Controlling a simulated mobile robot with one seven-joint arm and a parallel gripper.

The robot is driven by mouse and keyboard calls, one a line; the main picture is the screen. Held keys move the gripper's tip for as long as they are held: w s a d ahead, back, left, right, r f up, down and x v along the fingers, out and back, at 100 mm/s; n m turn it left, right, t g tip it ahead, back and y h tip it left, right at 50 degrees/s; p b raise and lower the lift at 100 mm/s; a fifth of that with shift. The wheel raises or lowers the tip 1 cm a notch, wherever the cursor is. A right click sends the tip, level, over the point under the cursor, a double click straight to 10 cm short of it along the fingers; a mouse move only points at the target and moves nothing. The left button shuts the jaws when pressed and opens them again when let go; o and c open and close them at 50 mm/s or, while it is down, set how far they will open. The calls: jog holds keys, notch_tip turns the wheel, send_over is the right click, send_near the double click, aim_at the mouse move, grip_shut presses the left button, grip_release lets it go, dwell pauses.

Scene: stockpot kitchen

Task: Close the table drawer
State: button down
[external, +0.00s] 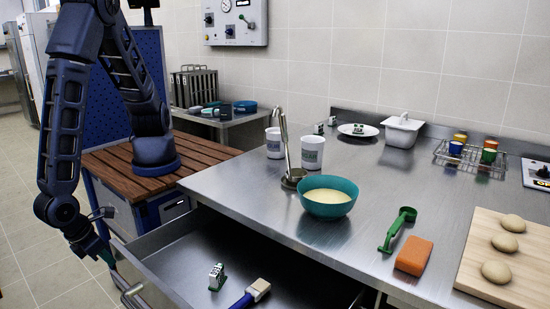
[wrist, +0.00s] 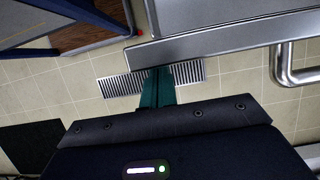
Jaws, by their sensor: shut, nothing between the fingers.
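The table drawer (external: 178,252) is pulled open below the steel worktop in the external view. Its front panel (wrist: 215,38) and a bent bar handle (wrist: 287,68) show in the wrist view; the handle (external: 132,291) is also at the drawer's front in the external view. My gripper (wrist: 160,72) is shut and empty, with its teal fingers at the edge of the drawer front, left of the handle. In the external view my gripper (external: 112,266) is low beside the drawer's front left corner. I cannot tell whether the fingers touch the panel.
A blue-handled brush (external: 250,293) and a small green-and-white item (external: 216,277) lie in the drawer. A teal bowl (external: 329,204), a green scoop (external: 397,230) and an orange block (external: 414,256) are on the worktop.

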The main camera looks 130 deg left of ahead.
aim_at(176, 220)
jog(key=a, duration=2.7)
jog(key=shift+a, duration=0.25)
jog(key=shift+d, duration=0.15)
jog(key=shift+d, duration=0.35)
jog(key=d, duration=0.3)
jog(key=shift+w+d+r, duration=0.1)
jog(key=shift+d+r, duration=0.15)
jog(key=shift+r, duration=0.15)
jog(key=v, duration=0.9)
jog(key=w+d+f, duration=0.1)
jog(key=w+d, duration=0.2)
jog(key=w, duration=0.6)
jog(key=w+d+f, duration=0.1)
jog(key=w+d, duration=0.3)
jog(key=w, duration=0.4)
jog(key=shift+y, duration=0.5)
jog(key=x, duration=0.9)
jog(key=shift+a+f, duration=0.2)
jog(key=shift+f, duration=0.1)
jog(key=shift+a+r, duration=0.2)
jog(key=shift+a, duration=0.4)
jog(key=shift+a+r, duration=0.2)
jog(key=shift+a, duration=0.4)
jog(key=shift+w+a+r, duration=0.1)
jog(key=shift+a, duration=0.6)
